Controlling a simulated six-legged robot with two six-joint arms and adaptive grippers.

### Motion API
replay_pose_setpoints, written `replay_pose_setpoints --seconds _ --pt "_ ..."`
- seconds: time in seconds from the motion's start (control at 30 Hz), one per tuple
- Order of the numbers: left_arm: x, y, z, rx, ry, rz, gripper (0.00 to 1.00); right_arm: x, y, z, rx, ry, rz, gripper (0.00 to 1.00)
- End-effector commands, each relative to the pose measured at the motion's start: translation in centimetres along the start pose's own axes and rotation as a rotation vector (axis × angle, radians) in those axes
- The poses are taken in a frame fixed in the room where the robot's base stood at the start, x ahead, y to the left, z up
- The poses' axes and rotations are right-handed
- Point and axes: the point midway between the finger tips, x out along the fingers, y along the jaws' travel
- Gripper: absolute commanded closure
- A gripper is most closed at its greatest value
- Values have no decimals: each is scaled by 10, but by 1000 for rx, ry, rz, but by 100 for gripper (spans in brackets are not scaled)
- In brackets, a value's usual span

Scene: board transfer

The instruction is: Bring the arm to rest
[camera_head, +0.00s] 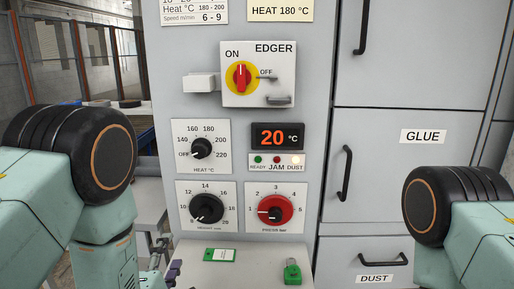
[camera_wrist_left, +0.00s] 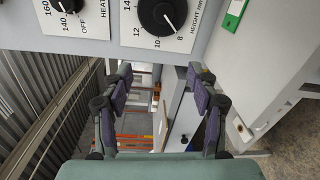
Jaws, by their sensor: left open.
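My left arm (camera_head: 60,185) comes in from the left of the head view, in front of the grey machine panel. My left gripper (camera_head: 166,262) shows small and partly hidden low beside the machine's left edge. In the left wrist view the gripper (camera_wrist_left: 163,78) is open, its two purple-padded fingers apart with nothing between them. The fingertips are below the height knob (camera_wrist_left: 162,14) in that view. My right arm (camera_head: 445,225) shows at the right edge; its gripper is out of view.
The panel carries a red EDGER switch (camera_head: 241,77), a heat knob (camera_head: 201,149), a display (camera_head: 277,136) reading 20 °C and a red pressure knob (camera_head: 270,211). A green tag (camera_head: 219,255) and a green padlock-like piece (camera_head: 292,272) are on the lower ledge. Cabinet doors with handles (camera_head: 347,174) stand right.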

Motion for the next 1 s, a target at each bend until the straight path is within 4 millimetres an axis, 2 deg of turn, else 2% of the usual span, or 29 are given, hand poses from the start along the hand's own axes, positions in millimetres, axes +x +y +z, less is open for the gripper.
replay_pose_setpoints --seconds 0.07,0.27,0.47,0.57,0.67,0.77,0.87,0.97,1.0 --pt "1 0 1 3 -1 0 40 0 0 0 0 0 0 60" --pt "3 -12 2 191 4 -54 40 0 0 0 1 0 0 60" --pt "-2 -36 -1 412 -4 -167 40 0 0 0 0 0 0 60" --pt "-11 -53 -6 554 -22 -253 40 0 0 0 1 1 0 60" --pt "-29 -80 -15 733 -64 -382 40 1 0 0 0 1 0 60" --pt "-57 -113 -25 922 -143 -532 40 2 0 0 0 1 0 60" --pt "-93 -146 -36 1096 -259 -691 40 3 0 0 0 1 0 60" --pt "-139 -179 -47 1247 -421 -849 40 5 0 0 0 1 0 60" --pt "-161 -191 -50 1300 -500 -912 40 6 0 0 0 0 0 60"
